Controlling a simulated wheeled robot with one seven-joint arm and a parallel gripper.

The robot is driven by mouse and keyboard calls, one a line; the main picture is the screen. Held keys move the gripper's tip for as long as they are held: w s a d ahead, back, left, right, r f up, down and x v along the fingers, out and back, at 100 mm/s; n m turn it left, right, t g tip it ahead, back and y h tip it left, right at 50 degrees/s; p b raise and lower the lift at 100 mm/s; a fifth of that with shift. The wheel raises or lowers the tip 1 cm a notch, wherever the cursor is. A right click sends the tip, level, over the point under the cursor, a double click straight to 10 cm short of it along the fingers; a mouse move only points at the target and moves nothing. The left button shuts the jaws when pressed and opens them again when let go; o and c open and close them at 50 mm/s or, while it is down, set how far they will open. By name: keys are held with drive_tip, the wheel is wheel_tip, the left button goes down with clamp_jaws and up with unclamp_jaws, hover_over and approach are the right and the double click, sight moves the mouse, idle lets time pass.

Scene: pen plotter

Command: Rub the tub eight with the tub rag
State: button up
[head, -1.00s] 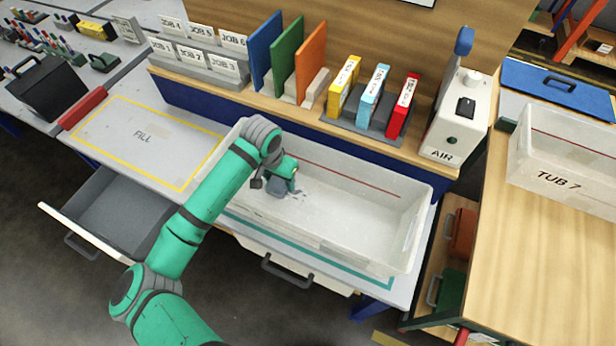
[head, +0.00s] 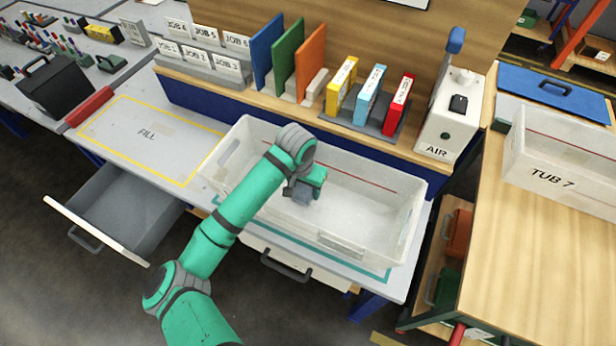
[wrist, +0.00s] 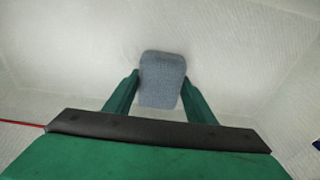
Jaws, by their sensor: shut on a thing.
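A white, open tub (head: 385,217) stands on the bench inside a teal outline; no number is readable on it from here, and a label plate shows on its near wall. My gripper (head: 302,190) is down inside the tub, left of its middle. It is shut on a grey-blue rag (wrist: 162,80), which lies between the green fingertips (wrist: 160,92) in the wrist view. The rag is at the tub floor; whether it presses on the floor I cannot tell. In the head view my wrist hides part of the rag (head: 301,197) and the tub's floor.
A second tub marked TUB 7 (head: 560,178) stands on the wooden table at right. An open grey drawer (head: 125,215) juts out at lower left. The FILL area (head: 150,135) is clear. Binders (head: 368,95) and the AIR unit (head: 450,120) stand behind the tub.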

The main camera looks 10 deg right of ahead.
drive_tip(key=shift+s+d, duration=0.25)
drive_tip(key=shift+d, duration=0.15)
drive_tip(key=r, duration=0.4)
drive_tip(key=shift+w+r, duration=0.2)
drive_tip(key=shift+r, duration=0.05)
drive_tip(key=shift+s+a+r, duration=0.15)
drive_tip(key=shift+r, duration=1.6)
